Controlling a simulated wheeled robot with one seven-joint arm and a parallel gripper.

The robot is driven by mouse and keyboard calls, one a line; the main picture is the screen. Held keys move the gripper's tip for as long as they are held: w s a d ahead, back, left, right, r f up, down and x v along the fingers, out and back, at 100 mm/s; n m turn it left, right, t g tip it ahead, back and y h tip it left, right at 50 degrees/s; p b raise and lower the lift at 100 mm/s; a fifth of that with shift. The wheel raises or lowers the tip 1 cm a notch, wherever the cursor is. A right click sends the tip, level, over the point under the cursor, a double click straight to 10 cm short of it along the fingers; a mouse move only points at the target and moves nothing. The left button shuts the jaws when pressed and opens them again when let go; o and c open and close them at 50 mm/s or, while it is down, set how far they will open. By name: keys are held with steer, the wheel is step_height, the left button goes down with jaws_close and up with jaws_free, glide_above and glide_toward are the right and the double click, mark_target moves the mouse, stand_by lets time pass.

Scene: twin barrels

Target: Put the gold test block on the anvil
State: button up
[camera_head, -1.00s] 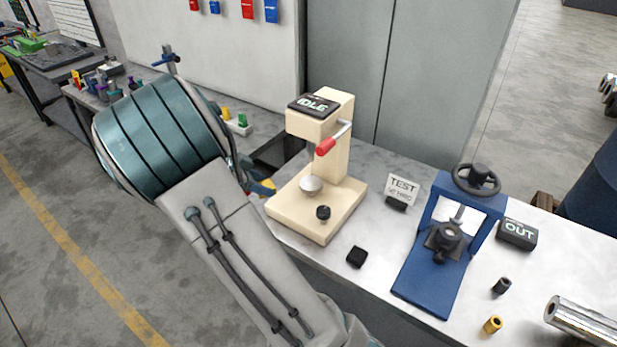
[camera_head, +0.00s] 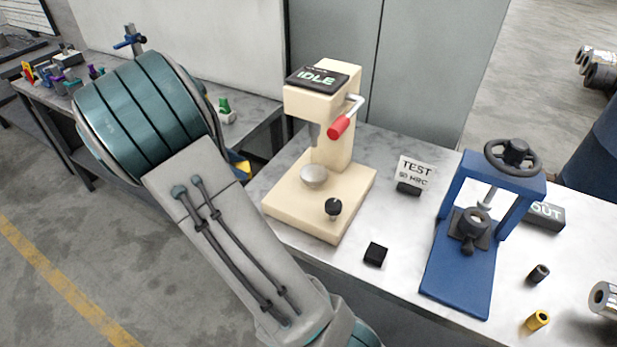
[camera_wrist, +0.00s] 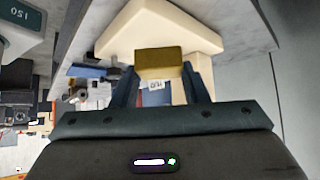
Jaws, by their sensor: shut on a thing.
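The gold test block (camera_wrist: 158,62) is held between the two fingers of my gripper (camera_wrist: 158,74) in the wrist view. Part of the cream hardness tester shows beyond it there. In the head view the cream hardness tester (camera_head: 330,110) stands on the bench, its display reading IDLE. Its anvil (camera_head: 313,177) is a round, silvery disc above the base, and nothing lies on it. A red-handled lever (camera_head: 340,126) is on its right side. My gripper and the block are hidden behind my arm in the head view.
A blue press (camera_head: 465,240) stands to the right of the tester. Between them are a sign reading TEST, 50 HRC (camera_head: 414,171) and a small black block (camera_head: 375,254). A gold cylinder (camera_head: 538,320) and a dark cylinder (camera_head: 539,273) stand or lie at the right.

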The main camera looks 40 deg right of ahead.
steer(key=shift+d+f, duration=0.1)
steer(key=shift+f, duration=0.25)
steer(key=s+d+p, duration=0.1)
steer(key=s+d, duration=0.1)
steer(key=d, duration=0.3)
steer(key=s+d+p, duration=0.1)
steer(key=s+d, duration=0.1)
steer(key=d, duration=0.3)
steer(key=s+d+p, duration=0.2)
steer(key=d, duration=0.4)
steer(key=shift+s+r, duration=0.15)
steer(key=shift+s, duration=0.15)
steer(key=shift+s+d+f+p, duration=0.15)
steer(key=shift+f+p, duration=0.15)
steer(key=shift+f, duration=0.65)
steer(key=shift+w+d+f+p, duration=0.1)
steer(key=shift+f+p, duration=0.15)
steer(key=shift+f, duration=0.65)
steer(key=o, duration=1.3)
steer(key=b+v, duration=0.2)
steer(key=v, duration=0.9)
steer(key=shift+s+a+r+n+t+y, duration=0.6)
steer(key=shift+s+a+n+t+y, duration=0.65)
steer(key=shift+s+a+n, duration=2.2)
steer(key=shift+s+a+r+n+t+y, duration=0.55)
steer(key=shift+s+a+n+t+y, duration=0.7)
steer(key=shift+s+a+n, duration=2.15)
steer(key=shift+s+a+r+n+t+y, duration=0.7)
steer(key=shift+s+a+n+y, duration=1.5)
steer(key=shift+n, duration=2.35)
